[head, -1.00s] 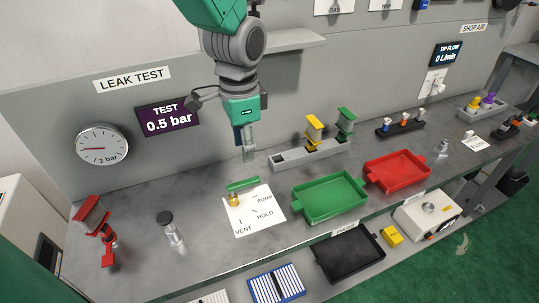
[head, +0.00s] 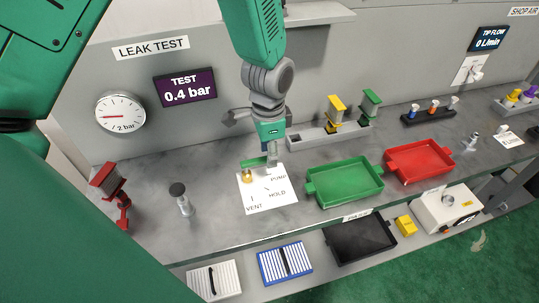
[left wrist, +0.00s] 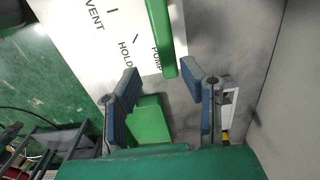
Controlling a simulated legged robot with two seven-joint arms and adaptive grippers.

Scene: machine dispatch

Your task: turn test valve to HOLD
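The test valve has a green lever handle (head: 253,162) and a brass body (head: 247,176). It stands on a white card (head: 266,199) marked VENT, HOLD and PUMP. The handle lies along the card's far side, with its end by the PUMP label. My left gripper (head: 271,164) is just above the handle's right end, pointing down. In the left wrist view, its blue-padded fingers (left wrist: 162,90) are open, and the green handle (left wrist: 161,40) reaches to the gap between their tips. Contact cannot be told. My right gripper is not in view.
A green tray (head: 312,190) and a red tray (head: 392,169) stand to the right. A dark-capped fitting (head: 183,201) and a red clamp (head: 108,180) stand to the left. The test display (head: 187,88) reads 0.4 bar; a gauge (head: 120,112) is beside it.

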